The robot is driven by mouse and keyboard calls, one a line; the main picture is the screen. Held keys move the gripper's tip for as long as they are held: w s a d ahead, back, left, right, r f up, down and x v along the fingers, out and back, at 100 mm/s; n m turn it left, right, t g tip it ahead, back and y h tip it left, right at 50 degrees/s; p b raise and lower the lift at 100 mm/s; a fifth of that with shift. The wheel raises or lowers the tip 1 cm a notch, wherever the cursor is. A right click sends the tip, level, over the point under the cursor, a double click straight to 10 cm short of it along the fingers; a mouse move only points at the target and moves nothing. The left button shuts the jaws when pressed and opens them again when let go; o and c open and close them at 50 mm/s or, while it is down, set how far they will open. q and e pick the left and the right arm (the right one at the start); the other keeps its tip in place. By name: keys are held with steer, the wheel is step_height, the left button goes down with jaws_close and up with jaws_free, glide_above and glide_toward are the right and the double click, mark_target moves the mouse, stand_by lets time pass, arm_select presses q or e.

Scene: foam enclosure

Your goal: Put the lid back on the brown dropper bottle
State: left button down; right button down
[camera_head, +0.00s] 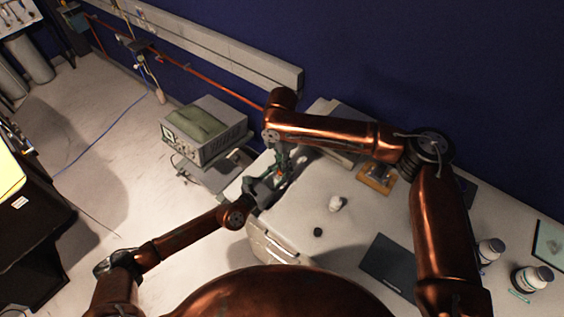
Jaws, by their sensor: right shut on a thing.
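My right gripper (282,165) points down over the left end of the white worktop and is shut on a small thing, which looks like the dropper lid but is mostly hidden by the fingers. My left gripper (267,187) reaches in from the lower left, just below and beside the right one. Its jaws are too dark and crowded to read. A small orange-brown spot (280,174) shows between the two grippers; it may be part of the brown bottle, but I cannot tell whether bottle and lid touch.
A small white object (336,204) and a small black round piece (318,232) lie on the worktop (350,231). A dark flat slab (389,263) lies near the front. White bottles (490,250) (532,278) stand at the right. A grey instrument (205,129) stands left, behind my grippers.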

steer(key=m, duration=0.6)
steer(key=shift+s+f, duration=0.1)
steer(key=m, duration=0.6)
steer(key=c, duration=1.8)
jaws_free()
steer(key=shift+o, duration=0.2)
step_height(320, 180, up, 12)
steer(key=shift+a, duration=0.1)
